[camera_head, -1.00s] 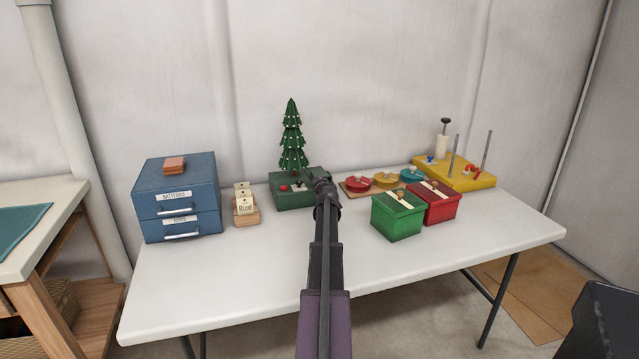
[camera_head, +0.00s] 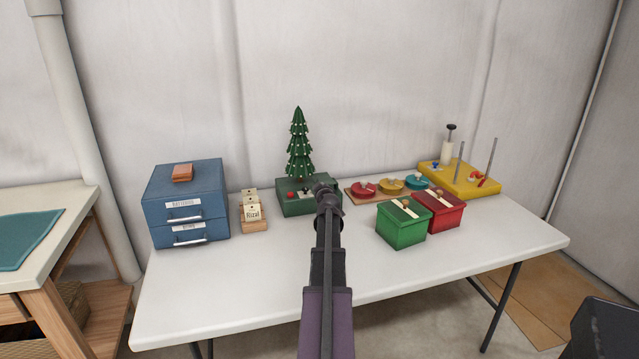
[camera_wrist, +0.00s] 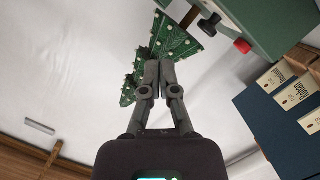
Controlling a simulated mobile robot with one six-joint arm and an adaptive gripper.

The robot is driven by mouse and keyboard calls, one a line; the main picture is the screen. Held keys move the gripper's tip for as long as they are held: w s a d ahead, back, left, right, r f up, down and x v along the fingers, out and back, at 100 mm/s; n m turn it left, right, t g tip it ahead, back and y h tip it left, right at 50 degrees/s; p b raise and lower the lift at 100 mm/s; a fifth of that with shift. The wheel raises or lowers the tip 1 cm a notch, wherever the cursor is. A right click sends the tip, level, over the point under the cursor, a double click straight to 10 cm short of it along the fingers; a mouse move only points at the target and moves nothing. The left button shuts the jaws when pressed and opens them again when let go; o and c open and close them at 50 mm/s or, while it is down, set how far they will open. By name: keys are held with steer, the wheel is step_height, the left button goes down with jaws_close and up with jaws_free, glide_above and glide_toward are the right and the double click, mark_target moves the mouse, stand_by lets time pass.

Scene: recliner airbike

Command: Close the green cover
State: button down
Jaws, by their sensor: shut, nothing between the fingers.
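A green box (camera_head: 402,232) with a pale strip and small knob on top stands at the table's right half. Its top looks shut, but the exact fit is too small to tell. A green base (camera_head: 295,207) with a red button, a small lever and a green tree (camera_head: 299,145) stands at the back middle. The base also shows in the wrist view (camera_wrist: 265,22), with the tree (camera_wrist: 180,38). I cannot tell which green part is the cover. My gripper (camera_wrist: 158,66) is shut and empty; in the head view it (camera_head: 324,190) overlaps the base's right front.
A red box (camera_head: 440,218) touches or nearly touches the green box. Behind are coloured discs on a board and a yellow base (camera_head: 462,180) with rods. A blue drawer unit (camera_head: 187,205) and a card holder (camera_head: 254,226) stand left. The white table's front (camera_head: 240,300) is clear.

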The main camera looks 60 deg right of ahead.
steer(key=shift+v, duration=2.2)
steer(key=shift+w, duration=0.1)
steer(key=shift+w+a+f+n+g, duration=0.7)
steer(key=shift+w+a+f+g, duration=0.75)
steer(key=shift+w+f+g, duration=1.5)
steer(key=r+g+h, duration=0.1)
steer(key=r, duration=0.1)
steer(key=w+r+m+g+h, duration=0.1)
steer(key=r+g, duration=0.1)
steer(key=shift+w+a+r+h, duration=0.1)
steer(key=shift+w+a+h, duration=0.1)
steer(key=shift+a+h, duration=0.1)
steer(key=shift+d, duration=0.2)
